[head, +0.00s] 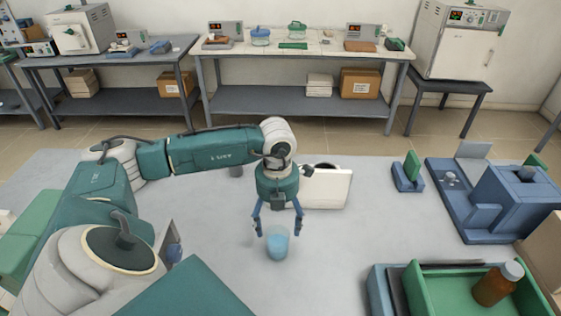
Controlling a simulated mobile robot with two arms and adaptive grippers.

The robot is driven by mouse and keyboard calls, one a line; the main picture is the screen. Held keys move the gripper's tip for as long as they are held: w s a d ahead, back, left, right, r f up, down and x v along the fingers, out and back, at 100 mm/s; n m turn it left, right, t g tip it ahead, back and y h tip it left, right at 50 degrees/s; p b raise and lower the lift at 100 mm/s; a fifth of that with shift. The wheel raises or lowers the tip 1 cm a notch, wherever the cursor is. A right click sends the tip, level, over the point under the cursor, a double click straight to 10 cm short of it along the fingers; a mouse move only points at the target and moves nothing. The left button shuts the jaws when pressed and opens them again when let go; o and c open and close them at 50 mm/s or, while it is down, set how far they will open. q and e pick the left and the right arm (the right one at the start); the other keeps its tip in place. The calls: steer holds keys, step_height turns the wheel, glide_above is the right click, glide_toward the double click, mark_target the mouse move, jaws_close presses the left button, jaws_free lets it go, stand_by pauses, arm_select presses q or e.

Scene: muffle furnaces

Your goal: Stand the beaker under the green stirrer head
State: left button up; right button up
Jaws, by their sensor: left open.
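A small light-blue beaker (277,244) stands upright on the grey table in the middle of the head view. My left gripper (278,230) points down at it with its blue fingers spread, one on each side of the rim. I cannot tell whether the fingers touch the beaker. A green upright piece (412,166) stands in a blue base to the right; I cannot tell whether it is the green stirrer head. My right gripper is not in view.
A white box-like device (328,190) stands behind my left gripper, partly hidden. A blue apparatus (515,200) is at the right. A green tray (430,290) with a brown bottle (496,285) is at the front right. The grey table (355,235) is clear right of the beaker.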

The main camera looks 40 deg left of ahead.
mark_target(277, 235)
arm_select(q)
step_height(277, 235, down, 6)
steer(key=n+p, duration=0.1)
steer(key=n, duration=0.1)
steer(key=n+p, duration=0.1)
steer(key=n, duration=0.2)
steer(key=shift+s+a+f, duration=0.1)
steer(key=shift+s+f, duration=0.05)
steer(key=shift+f+p, duration=0.25)
steer(key=shift+p, duration=0.1)
step_height(277, 235, down, 4)
steer(key=shift+r+p, duration=0.1)
steer(key=shift+p, duration=0.7)
steer(key=shift+f, duration=0.45)
steer(key=c, duration=1.6)
steer(key=shift+c, duration=0.2)
steer(key=shift+r, duration=0.15)
